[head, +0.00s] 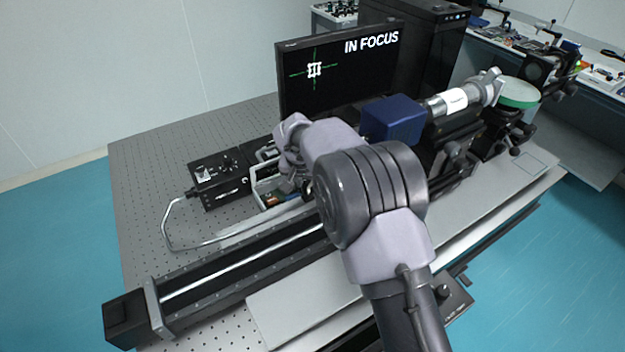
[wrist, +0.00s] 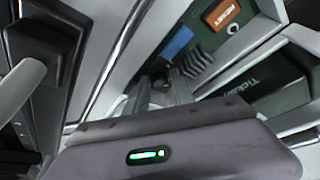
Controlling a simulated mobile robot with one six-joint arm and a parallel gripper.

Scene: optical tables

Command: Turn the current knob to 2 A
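A pale open-fronted unit (head: 262,190) with a greenish panel stands left of my arm in the head view, partly hidden by my wrist. No scale or 2 A mark is readable.
A black box (head: 217,172) with a cable stands left of the unit. A long black rail (head: 235,268) runs in front. A monitor (head: 340,70) reading "IN FOCUS" stands behind, and a blue block (head: 392,120) with optics is at right. Perforated table (head: 150,165) is bare at left.

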